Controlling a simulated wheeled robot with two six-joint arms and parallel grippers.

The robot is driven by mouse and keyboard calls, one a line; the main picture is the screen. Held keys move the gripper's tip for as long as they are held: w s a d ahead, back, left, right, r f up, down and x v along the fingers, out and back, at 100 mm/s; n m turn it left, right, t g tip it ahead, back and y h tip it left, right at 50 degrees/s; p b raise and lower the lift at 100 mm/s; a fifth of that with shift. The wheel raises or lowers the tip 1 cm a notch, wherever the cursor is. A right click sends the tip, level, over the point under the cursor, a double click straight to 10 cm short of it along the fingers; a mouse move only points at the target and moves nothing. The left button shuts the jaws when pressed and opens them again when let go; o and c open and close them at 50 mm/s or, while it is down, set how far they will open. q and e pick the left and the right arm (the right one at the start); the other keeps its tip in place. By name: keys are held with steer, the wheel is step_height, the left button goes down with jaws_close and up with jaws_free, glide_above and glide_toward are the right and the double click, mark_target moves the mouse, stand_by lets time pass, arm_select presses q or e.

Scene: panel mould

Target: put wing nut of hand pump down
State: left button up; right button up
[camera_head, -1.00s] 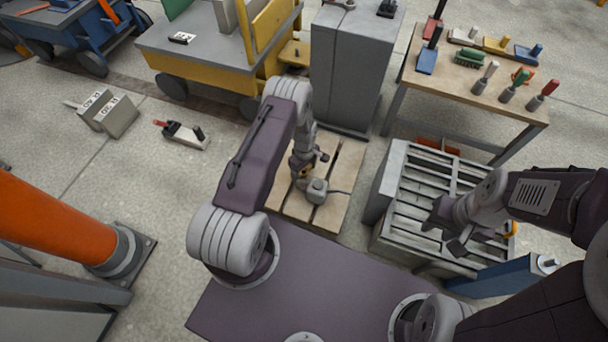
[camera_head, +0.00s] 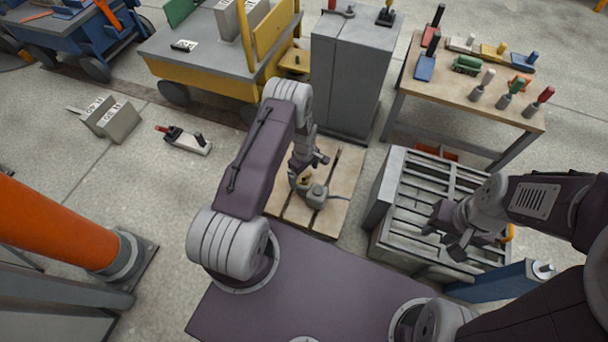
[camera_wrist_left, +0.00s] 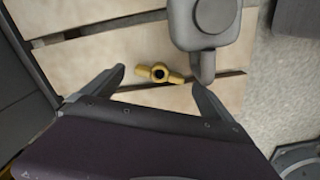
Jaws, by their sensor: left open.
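The wing nut (camera_wrist_left: 158,73) is small and brass-yellow with two wings. In the left wrist view it appears to lie on the wooden pallet (camera_wrist_left: 100,52), between the spread fingers of my left gripper (camera_wrist_left: 160,80) and apart from both. The grey hand pump (camera_wrist_left: 208,22) stands just beside it, close to the right finger. In the head view the hand pump (camera_head: 316,195) is on the pallet, with my left gripper (camera_head: 306,174) low beside it. The left gripper is open. My right gripper (camera_head: 446,240) hangs over the slatted grey crate, its fingers apart and empty.
The slatted crate (camera_head: 378,195) stands right of the pallet. A grey cabinet (camera_head: 345,85) is behind the pallet, next to a yellow cart (camera_head: 200,75). A workbench (camera_head: 450,82) with several tools is at the back right. Floor left of the pallet is mostly clear.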

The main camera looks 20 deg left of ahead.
arm_select(q)
step_height(320, 180, up, 9)
steer(key=p, duration=0.4)
arm_select(e)
step_height(320, 180, up, 6)
steer(key=shift+f, duration=0.1)
arm_select(q)
step_height(320, 180, up, 7)
steer(key=m, duration=0.2)
glide_above(306, 181)
steer(key=s+d+r+m, duration=0.2)
steer(key=s+r+m, duration=0.25)
steer(key=r, duration=0.55)
steer(key=s+d+r+m+t, duration=0.1)
steer(key=s+d+r+m, duration=0.1)
steer(key=s+r+m, duration=0.5)
steer(key=s+r, duration=0.1)
steer(key=s, duration=0.4)
steer(key=shift+d+r, duration=0.3)
steer(key=shift+r, duration=0.1)
steer(key=shift+w+m, duration=0.1)
steer(key=shift+m, duration=0.15)
step_height(306, 181, up, 43)
steer(key=p, duration=4.3)
steer(key=shift+f, duration=0.15)
arm_select(e)
step_height(306, 181, up, 43)
steer(key=shift+f, duration=0.15)
